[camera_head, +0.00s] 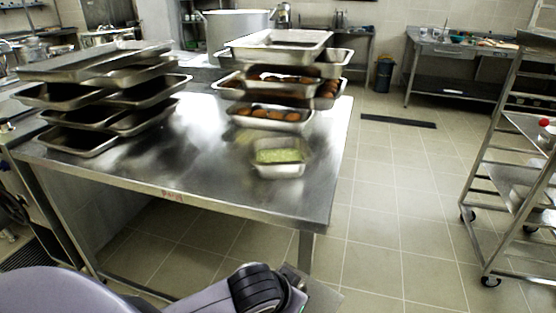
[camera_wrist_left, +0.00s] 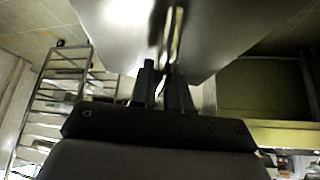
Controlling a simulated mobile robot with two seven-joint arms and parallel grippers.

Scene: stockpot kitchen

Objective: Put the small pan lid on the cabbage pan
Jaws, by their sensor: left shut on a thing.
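The cabbage pan (camera_head: 280,172) is a small steel pan with shredded green cabbage in it. It stands uncovered near the right front of the steel table in the head view. In the left wrist view my left gripper (camera_wrist_left: 165,75) is shut on a smooth grey metal piece, which looks like the small pan lid (camera_wrist_left: 115,28). The lid fills the top middle of that view, and its far edges are cut off. I cannot make out the lid or the left gripper's fingers in the head view. My right gripper is in neither view.
Stacked trays with brown food (camera_head: 270,116) stand just behind the cabbage pan. Stacked empty trays (camera_head: 80,142) fill the table's left. The steel table (camera_head: 215,185) is bare along its front. A wheeled rack (camera_head: 490,190) stands at right, with open floor between.

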